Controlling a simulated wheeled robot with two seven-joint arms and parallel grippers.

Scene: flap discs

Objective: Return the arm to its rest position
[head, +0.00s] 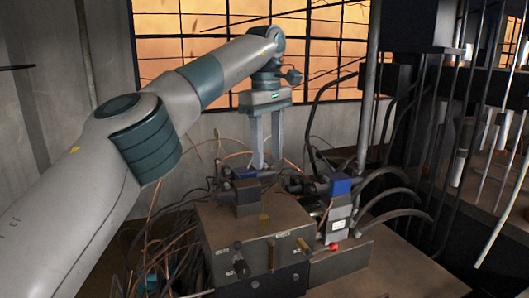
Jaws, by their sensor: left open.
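My left arm (190,95) comes in from the lower left and reaches up over the bench, bending down at its wrist. My left gripper (266,165) points straight down with two long grey fingers apart and nothing visible between them. Its fingertips appear just above or behind the dark fittings on top of a grey metal box (225,225); I cannot tell whether they touch anything. No flap disc can be made out. My right gripper is not in view.
A unit with a blue block (340,185) and a red knob (333,247) stands right of the box. Loose cables and hoses (385,195) surround both. A vertical pole (368,90) and dark rack (440,100) stand at the right. A gridded window (320,50) is behind.

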